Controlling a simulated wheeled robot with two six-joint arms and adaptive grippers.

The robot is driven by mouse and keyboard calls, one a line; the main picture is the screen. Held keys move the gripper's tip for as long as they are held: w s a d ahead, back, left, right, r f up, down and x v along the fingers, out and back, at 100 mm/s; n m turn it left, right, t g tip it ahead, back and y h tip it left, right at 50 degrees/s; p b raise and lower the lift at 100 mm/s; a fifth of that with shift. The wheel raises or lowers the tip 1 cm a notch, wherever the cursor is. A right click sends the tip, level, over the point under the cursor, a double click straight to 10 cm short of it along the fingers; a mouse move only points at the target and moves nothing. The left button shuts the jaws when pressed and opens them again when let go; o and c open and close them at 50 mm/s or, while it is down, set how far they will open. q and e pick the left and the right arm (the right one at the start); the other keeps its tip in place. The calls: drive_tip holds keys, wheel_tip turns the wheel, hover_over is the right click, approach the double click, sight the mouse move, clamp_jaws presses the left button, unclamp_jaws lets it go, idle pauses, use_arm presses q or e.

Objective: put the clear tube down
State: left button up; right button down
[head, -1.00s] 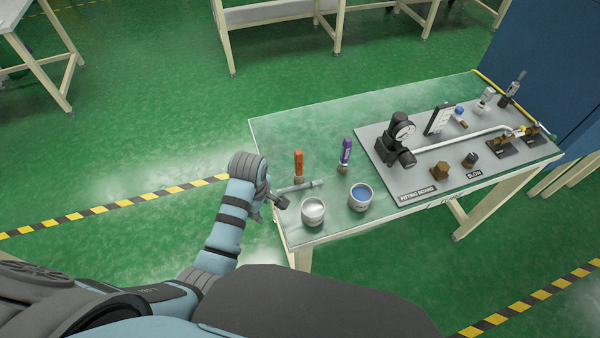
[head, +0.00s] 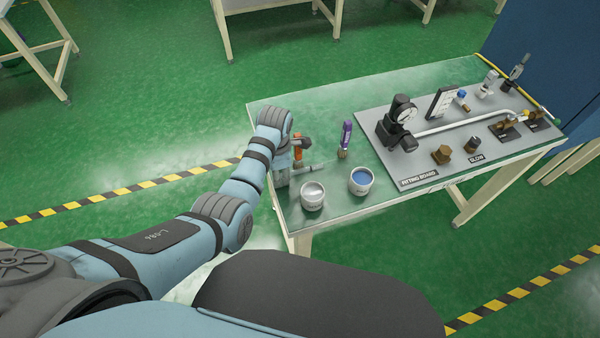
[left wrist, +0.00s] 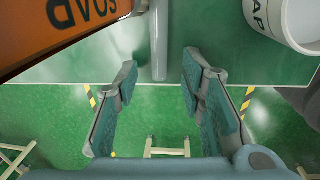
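The clear tube (head: 310,168) is a thin greyish rod lying on the table between the orange-handled brush and the white pot. In the left wrist view the tube (left wrist: 159,45) runs up the picture, its near end close to the table edge. My left gripper (head: 291,161) is low at the table's left end, beside the tube's near end. In the left wrist view its fingers (left wrist: 159,80) are spread wide, one on each side of the tube's line, with visible gaps and nothing held. My right gripper is not in view.
The orange-handled brush (head: 298,152) stands very close to my left gripper. A white pot (head: 312,196) and a pot with blue contents (head: 361,181) stand near the front edge. A purple brush (head: 345,140) is behind them. The fitting board (head: 420,172) fills the right side.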

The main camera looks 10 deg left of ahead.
use_arm(q)
drive_tip(key=shift+f, duration=0.3)
drive_tip(key=shift+r, duration=0.1)
drive_tip(key=shift+c, duration=0.5)
clamp_jaws()
